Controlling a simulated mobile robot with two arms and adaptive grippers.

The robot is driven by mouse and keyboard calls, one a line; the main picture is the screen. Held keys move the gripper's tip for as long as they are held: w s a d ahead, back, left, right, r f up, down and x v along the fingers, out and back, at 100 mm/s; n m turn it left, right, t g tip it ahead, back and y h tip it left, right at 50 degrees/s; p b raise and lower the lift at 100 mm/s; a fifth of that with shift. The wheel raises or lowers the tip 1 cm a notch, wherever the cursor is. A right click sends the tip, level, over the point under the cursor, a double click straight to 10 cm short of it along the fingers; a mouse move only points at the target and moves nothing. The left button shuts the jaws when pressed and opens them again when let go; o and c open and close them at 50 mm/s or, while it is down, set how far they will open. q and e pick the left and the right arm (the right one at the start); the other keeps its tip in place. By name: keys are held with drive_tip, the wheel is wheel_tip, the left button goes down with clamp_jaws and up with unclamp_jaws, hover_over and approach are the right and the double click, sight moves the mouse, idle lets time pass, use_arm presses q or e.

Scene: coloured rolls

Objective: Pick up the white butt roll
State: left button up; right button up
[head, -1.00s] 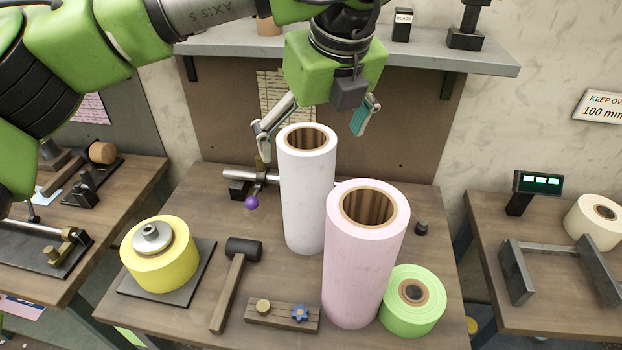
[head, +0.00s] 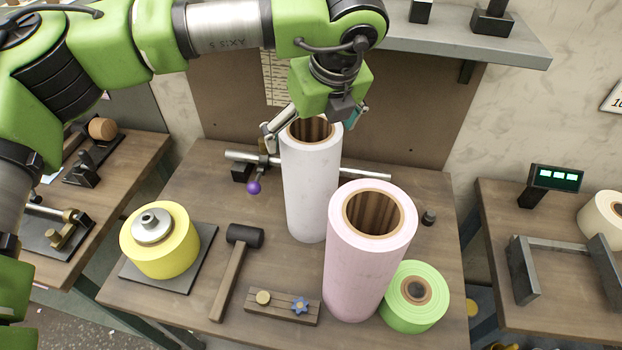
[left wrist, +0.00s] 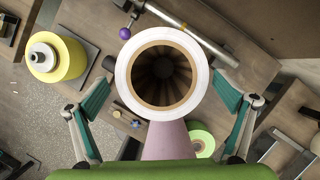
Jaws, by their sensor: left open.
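The white butt roll (head: 310,195) stands upright on the middle table, tall, with a brown hollow core. In the left wrist view its open top (left wrist: 162,75) faces the camera near the centre. My left gripper (head: 312,128) is open above the roll, pointing down, with its fingers at either side of the roll's top. In the left wrist view the teal finger pads (left wrist: 163,88) stand left and right of the roll, with gaps. Part of the roll's top rim is hidden by the gripper in the head view. My right gripper is not in view.
A pink roll (head: 368,260) stands close in front of the white roll, beside a green roll (head: 414,298). A yellow roll (head: 160,250), a mallet (head: 232,275) and a wooden block (head: 282,306) lie nearby. A metal bar (head: 350,170) with a purple knob (head: 254,187) runs behind.

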sight(311, 184)
use_arm(q)
drive_tip(key=p+x, duration=0.2)
drive_tip(key=x, duration=0.2)
drive_tip(key=shift+s+d+f+p, duration=0.1)
drive_tip(key=shift+s+d+p, duration=0.1)
drive_tip(key=shift+p, duration=0.2)
drive_tip(key=shift+w+f, duration=0.2)
drive_tip(key=shift+f, duration=0.25)
drive_tip(key=c, duration=2)
drive_tip(key=shift+w+r, duration=0.1)
drive_tip(key=shift+r, duration=0.05)
drive_tip(key=shift+c, duration=0.8)
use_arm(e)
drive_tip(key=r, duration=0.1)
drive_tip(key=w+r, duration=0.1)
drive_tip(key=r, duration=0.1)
